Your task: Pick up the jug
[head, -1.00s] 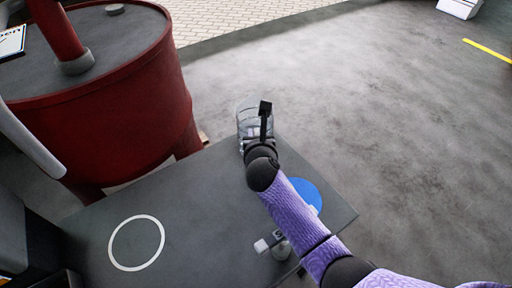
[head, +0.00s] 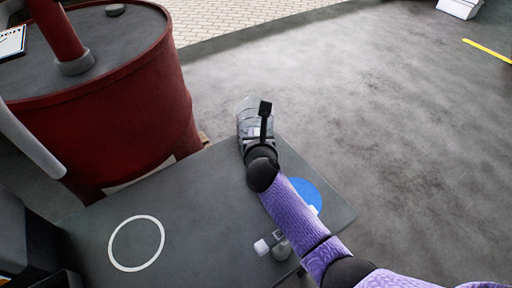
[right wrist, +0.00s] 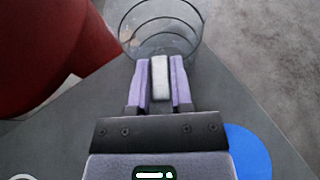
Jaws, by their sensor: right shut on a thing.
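The jug (head: 244,114) is a clear, see-through vessel near the far corner of the dark grey table (head: 195,205). In the right wrist view the jug (right wrist: 133,38) shows its round rim and rings, just ahead of my fingers. My right gripper (head: 258,138) is at its near side. In the wrist view the right gripper's (right wrist: 160,82) two purple fingers are shut on the jug's pale upright handle. I cannot tell whether its base touches the table. My left gripper is not in view.
A large red drum (head: 120,120) stands close on the left. A white ring (head: 112,246) and a blue disc (head: 306,190) mark the tabletop. A small white-capped item (head: 262,247) lies beside my right forearm. Open floor spreads to the right.

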